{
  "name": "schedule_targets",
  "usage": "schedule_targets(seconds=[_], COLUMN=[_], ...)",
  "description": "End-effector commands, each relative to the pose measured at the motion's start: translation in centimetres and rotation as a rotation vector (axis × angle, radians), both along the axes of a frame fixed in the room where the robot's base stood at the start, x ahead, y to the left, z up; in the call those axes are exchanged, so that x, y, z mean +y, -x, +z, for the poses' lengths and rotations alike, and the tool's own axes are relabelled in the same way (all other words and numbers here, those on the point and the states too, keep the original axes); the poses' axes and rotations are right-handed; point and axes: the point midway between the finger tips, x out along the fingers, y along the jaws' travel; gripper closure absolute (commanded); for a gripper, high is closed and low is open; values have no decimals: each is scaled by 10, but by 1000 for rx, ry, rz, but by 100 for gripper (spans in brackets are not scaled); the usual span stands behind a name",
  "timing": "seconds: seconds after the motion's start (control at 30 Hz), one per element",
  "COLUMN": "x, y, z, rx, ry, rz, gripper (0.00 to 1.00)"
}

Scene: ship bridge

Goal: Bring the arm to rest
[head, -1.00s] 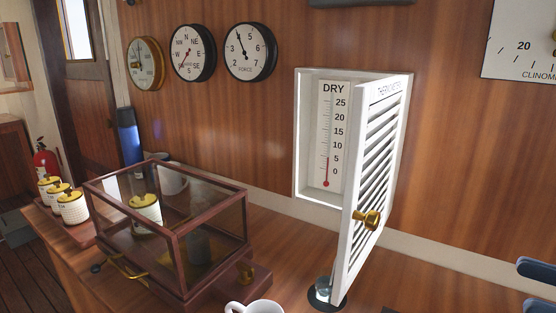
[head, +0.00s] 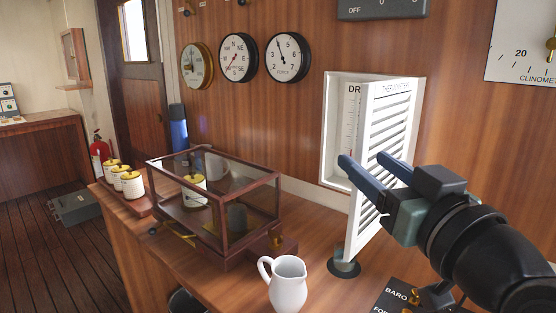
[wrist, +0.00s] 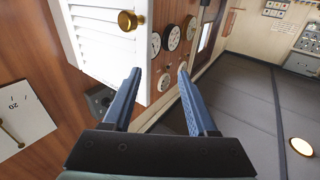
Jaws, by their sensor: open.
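My gripper (head: 368,169) is at the right of the head view, in front of the white louvred door of the thermometer box. Its blue fingers are apart with nothing between them. The wrist view also shows the open fingers (wrist: 160,95). The louvred door (head: 388,140) stands ajar from the white wall box (head: 340,110) and hides most of the thermometer. The door's brass knob (wrist: 128,20) shows in the wrist view, beyond the left finger. In the head view the knob is hidden. I cannot tell whether my gripper touches the door.
A glass case (head: 222,238) with a dark wood frame stands on the counter. A white jug (head: 288,284) is at the counter's front. Several lidded jars (head: 132,185) stand at left. Round dials (head: 238,58) hang on the wall. Open floor (head: 60,240) lies at left.

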Motion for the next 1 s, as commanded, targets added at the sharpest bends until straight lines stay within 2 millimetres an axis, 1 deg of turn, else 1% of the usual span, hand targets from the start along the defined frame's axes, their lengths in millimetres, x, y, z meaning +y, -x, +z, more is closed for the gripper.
schedule_targets(seconds=[0.03, 0.07, 0.1, 0.17, 0.2, 0.27, 0.3, 0.37, 0.4, 0.47, 0.5, 0.67, 0.9, 1.0], x=[27, 38, 53, 74, 87, 105, 116, 130, 139, 150, 147, 145, 145, 145], y=[0, 2, 7, 20, 31, 51, 65, 87, 103, 128, 128, 125, 124, 124], z=[18, 29, 45, 68, 83, 103, 115, 132, 142, 155, 174, 213, 283, 305], rx=[-72, -121, -187, -288, -354, -452, -516, -605, -664, -748, -752, -744, -742, -741], ry=[8, 9, 9, 4, 0, -9, -16, -29, -38, -54, -54, -50, -48, -48], rz=[-29, -54, -80, -114, -131, -149, -158, -168, -172, -177, -185, -188, -188, -188], gripper=[42, 42, 42, 42, 42, 42, 42, 42, 42, 42, 42, 42, 42, 42])
